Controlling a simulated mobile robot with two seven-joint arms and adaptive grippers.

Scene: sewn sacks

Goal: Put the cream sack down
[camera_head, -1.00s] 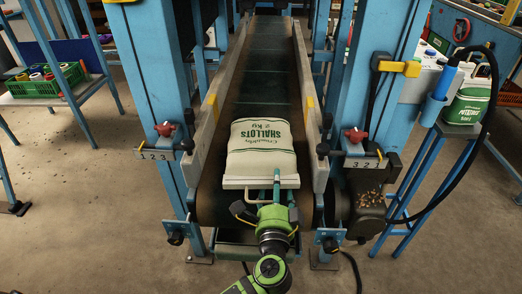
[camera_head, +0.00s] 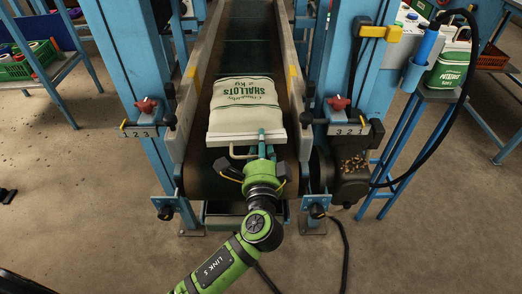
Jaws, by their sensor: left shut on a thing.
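The cream sack (camera_head: 243,102) with green SHALLOTS 2 Kg print lies flat at the near end of the conveyor belt, its print upside down to me. The exact contact is partly hidden by the fingers. My right gripper is not in view.
Grey side rails (camera_head: 291,78) and blue posts (camera_head: 120,60) flank the dark belt (camera_head: 248,50), which is bare beyond the sack. Red knobs (camera_head: 338,103) sit on both sides. A side stand at right holds a green and white container (camera_head: 448,70) and a hanging black hose.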

